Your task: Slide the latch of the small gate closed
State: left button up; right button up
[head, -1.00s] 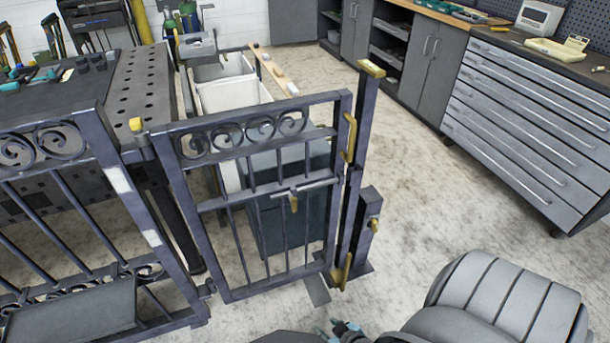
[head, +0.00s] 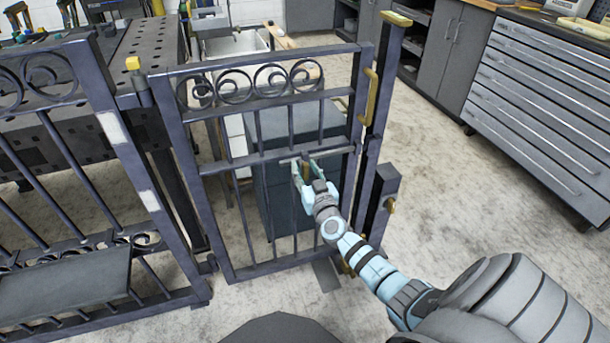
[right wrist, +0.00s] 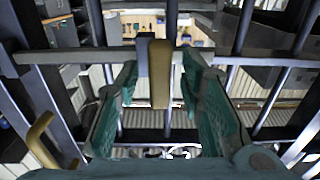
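The small gate (head: 181,150) is a dark metal frame with scrollwork at the top and upright bars below. Its right side stands close beside the tall post (head: 383,85). The latch is a grey horizontal bar (head: 338,151) across the gate's middle, with a brass handle (right wrist: 160,72) hanging from it. Whether the bar's end enters the post is too small to tell. My right gripper (head: 307,171) is at the handle. In the right wrist view, its teal fingers (right wrist: 160,82) are open on both sides of the handle, with gaps visible. My left gripper is not in view.
A brass pull (head: 368,98) is on the gate's right side. A short post (head: 380,210) with a brass knob stands right of it. A fence panel (head: 120,150) stands at left. A grey drawer cabinet (head: 550,110) is at back right, with clear floor before it.

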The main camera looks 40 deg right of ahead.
jog(key=shift+w, duration=0.1)
grip_shut()
